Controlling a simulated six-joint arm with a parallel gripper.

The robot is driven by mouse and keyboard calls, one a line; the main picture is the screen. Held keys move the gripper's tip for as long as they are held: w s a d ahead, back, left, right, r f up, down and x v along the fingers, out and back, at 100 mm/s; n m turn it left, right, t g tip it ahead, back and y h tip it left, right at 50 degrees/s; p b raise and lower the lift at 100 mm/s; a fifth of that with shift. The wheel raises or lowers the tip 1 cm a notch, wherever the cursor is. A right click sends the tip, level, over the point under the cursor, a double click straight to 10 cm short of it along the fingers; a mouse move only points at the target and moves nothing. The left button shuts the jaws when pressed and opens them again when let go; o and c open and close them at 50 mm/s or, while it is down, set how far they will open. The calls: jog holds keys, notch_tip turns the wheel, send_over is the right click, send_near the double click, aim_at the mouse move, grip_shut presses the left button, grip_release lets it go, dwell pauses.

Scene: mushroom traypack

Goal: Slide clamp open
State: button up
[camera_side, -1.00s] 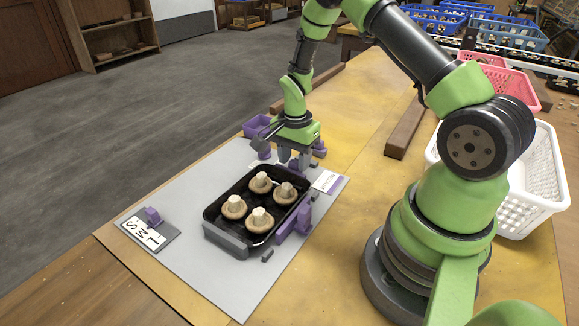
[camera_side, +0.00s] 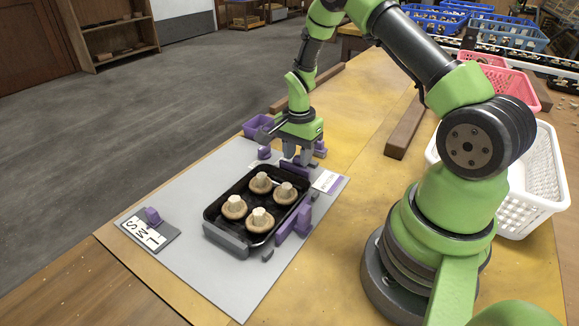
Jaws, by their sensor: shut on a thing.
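A black tray (camera_side: 213,213) holding several pale mushrooms (camera_side: 261,183) lies on a grey board. My gripper (camera_side: 297,157) is low at the far end of the tray, pointing down. It is shut on the clamp, whose gripped part is mostly hidden by the fingers. Purple and grey fixture parts (camera_side: 291,224) stand along the tray's right side. A grey bar (camera_side: 226,241) lies against its near end. Small purple blocks (camera_side: 264,153) show on both sides of my gripper.
A label stand (camera_side: 146,236) is at the board's left. A white basket (camera_side: 528,221) and a wooden bar (camera_side: 405,130) are to the right. The board's near part is clear.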

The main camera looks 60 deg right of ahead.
notch_tip(320, 180, down, 2)
jog(key=shift+d+f, duration=0.15)
jog(key=shift+f, duration=0.1)
jog(key=o, duration=0.4)
jog(key=shift+s, duration=0.1)
jog(key=shift+o, duration=0.2)
jog(key=shift+r, duration=0.9)
jog(key=shift+o, duration=1.4)
jog(key=shift+d+r, duration=0.1)
jog(key=shift+r, duration=0.5)
jog(key=shift+s+r, duration=0.1)
jog(key=shift+r, duration=0.7)
